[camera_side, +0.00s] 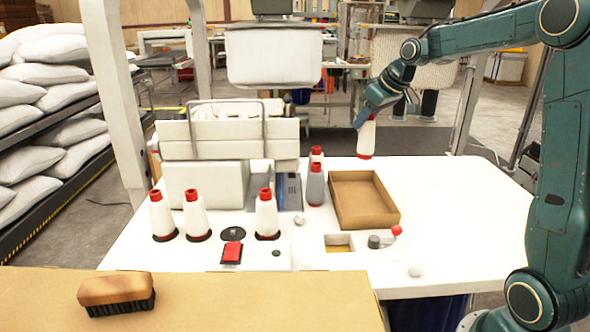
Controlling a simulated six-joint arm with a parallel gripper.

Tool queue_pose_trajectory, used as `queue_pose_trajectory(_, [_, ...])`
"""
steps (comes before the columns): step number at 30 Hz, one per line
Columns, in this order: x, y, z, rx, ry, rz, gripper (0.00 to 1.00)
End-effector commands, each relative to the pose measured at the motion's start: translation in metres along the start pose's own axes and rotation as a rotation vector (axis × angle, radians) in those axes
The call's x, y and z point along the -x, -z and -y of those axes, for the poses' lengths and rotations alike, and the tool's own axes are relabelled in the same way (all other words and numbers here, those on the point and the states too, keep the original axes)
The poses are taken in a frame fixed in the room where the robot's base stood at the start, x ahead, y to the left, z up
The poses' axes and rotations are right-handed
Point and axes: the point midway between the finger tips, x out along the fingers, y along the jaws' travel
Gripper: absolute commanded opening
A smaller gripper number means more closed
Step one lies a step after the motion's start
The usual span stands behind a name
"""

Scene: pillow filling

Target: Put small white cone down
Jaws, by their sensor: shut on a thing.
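My gripper (368,112) is shut on a small white cone (366,139) with a red lower rim. The cone hangs about upright in the air, above the far side of the white table (455,205) and behind the open cardboard tray (398,217). My fingers cover the top of the cone. Several other cones stand on the table: two white ones with red tops (161,215) (195,215) at the left, one white one (266,214) in the middle, a grey one (315,186) and a white one behind it (316,156).
The cardboard tray looks empty. A red switch (232,252), a small winder with a red knob (397,231) and a brush (117,292) on a cardboard surface are nearer. The table's right side is clear.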

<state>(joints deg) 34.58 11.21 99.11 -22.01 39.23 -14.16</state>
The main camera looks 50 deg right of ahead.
Motion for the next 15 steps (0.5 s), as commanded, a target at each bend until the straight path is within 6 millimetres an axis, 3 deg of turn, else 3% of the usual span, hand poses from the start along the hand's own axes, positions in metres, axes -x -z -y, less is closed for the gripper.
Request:
queue_pose_trajectory(9, [-0.052, -0.034, 0.001, 0.000, 0.003, 0.003, 0.06])
queue_pose_trajectory(15, [-0.075, -0.048, 0.001, 0.001, 0.002, 0.001, 0.06])
